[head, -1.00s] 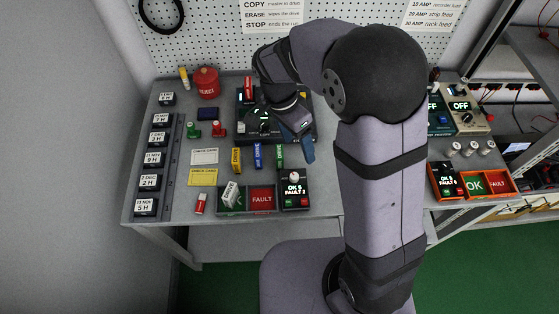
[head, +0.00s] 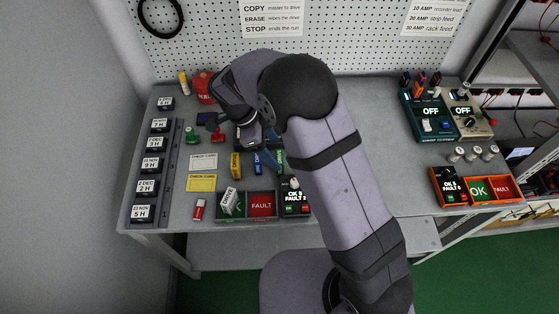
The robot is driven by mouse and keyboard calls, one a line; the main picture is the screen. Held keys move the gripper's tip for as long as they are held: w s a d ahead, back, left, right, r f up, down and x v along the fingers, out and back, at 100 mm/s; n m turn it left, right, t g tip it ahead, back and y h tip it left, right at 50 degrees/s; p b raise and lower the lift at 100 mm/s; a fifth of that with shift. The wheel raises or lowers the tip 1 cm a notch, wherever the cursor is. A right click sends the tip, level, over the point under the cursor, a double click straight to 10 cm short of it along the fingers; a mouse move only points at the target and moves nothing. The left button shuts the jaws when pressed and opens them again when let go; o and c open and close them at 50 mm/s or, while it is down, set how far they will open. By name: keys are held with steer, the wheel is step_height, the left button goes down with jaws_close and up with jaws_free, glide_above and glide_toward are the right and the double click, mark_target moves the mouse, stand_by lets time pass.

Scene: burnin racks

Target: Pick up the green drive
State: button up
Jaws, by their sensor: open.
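The green drive (head: 280,159) stands on the bench at the right end of a short row, beside the blue drive (head: 258,163) and the yellow drive (head: 236,165). The edge of my arm comes close to its right side. My gripper (head: 269,161) is open, with a blue-grey finger showing between the blue and green drives in the picture. The rest of the gripper is largely hidden behind my arm. I cannot tell its height above the bench or whether it touches a drive.
In front of the row are a green tray holding a white drive, a red FAULT tray (head: 262,205) and a tester (head: 296,200). Yellow and white cards (head: 203,161) lie to the left. A dark machine behind is mostly hidden by my arm.

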mark_target(279, 156)
steer(key=shift+d+f+p, duration=0.35)
steer(key=shift+f+p, duration=0.2)
steer(key=shift+p, duration=0.15)
steer(key=shift+p+x, duration=0.95)
steer(key=shift+x, duration=1.1)
steer(key=shift+w+a, duration=0.1)
steer(key=shift+w, duration=0.05)
steer(key=shift+c, duration=0.6)
steer(key=c, duration=1.1)
steer(key=shift+r+b, duration=2)
steer(key=shift+r, duration=3)
